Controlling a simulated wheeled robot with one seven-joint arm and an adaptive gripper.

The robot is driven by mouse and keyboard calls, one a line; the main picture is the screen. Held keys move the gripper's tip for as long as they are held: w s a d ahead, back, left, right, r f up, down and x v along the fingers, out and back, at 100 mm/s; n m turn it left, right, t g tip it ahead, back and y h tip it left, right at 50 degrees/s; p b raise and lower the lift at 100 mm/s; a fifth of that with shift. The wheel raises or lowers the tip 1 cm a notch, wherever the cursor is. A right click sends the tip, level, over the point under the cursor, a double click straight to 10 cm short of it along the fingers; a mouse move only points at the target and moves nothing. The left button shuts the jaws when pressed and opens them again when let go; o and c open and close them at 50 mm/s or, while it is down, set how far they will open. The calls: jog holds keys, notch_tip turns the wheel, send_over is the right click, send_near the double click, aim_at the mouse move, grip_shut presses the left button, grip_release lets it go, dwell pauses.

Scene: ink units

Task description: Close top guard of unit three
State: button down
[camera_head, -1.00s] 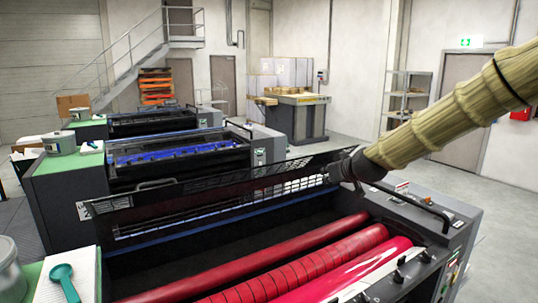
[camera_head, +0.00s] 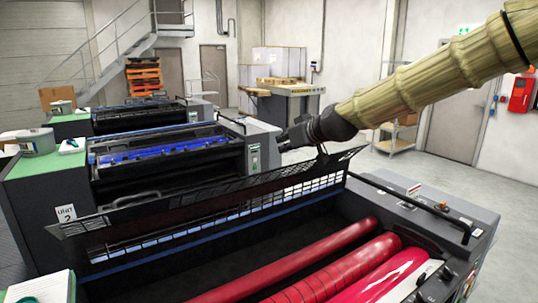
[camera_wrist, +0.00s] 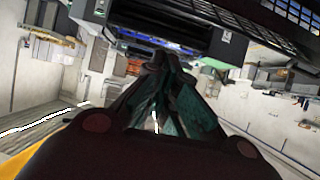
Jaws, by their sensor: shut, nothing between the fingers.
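The nearest ink unit (camera_head: 225,262) is open on top, with its red rollers (camera_head: 325,255) bare. Its top guard (camera_head: 215,205), a dark panel with slots, stands raised along the unit's far side. The guard's slotted part also shows at the top right of the wrist view (camera_wrist: 292,12). My gripper (camera_head: 284,141) is shut and empty, with its fingers pointing left past the guard's upper right end. It appears beyond the guard in the head view; contact cannot be told. In the wrist view the gripper's closed dark fingers (camera_wrist: 165,62) are near the middle.
A second unit (camera_head: 165,165), labelled unit 2, stands just beyond the guard, and another (camera_head: 140,115) behind it. A black rail (camera_head: 415,205) runs along the near unit's right top. Open floor (camera_head: 345,165) lies to the right.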

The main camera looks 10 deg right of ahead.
jog(key=w, duration=0.1)
jog(key=p, duration=0.4)
send_over(273, 170)
jog(key=w, duration=0.3)
jog(key=f, duration=0.2)
jog(key=a+f, duration=0.1)
jog(key=f, duration=0.1)
jog(key=shift+f, duration=0.1)
jog(key=shift+s+d+f+p, duration=0.25)
jog(key=shift+s+f+p, duration=0.15)
jog(key=shift+s+f, duration=0.2)
jog(key=shift+s+d+f+p, duration=0.2)
jog(key=shift+s+f+p, duration=0.25)
jog(key=shift+s, duration=0.15)
jog(key=shift+s+f, duration=0.25)
jog(key=shift+f, duration=0.1)
jog(key=shift+f+b, duration=0.2)
jog(key=shift+b, duration=0.1)
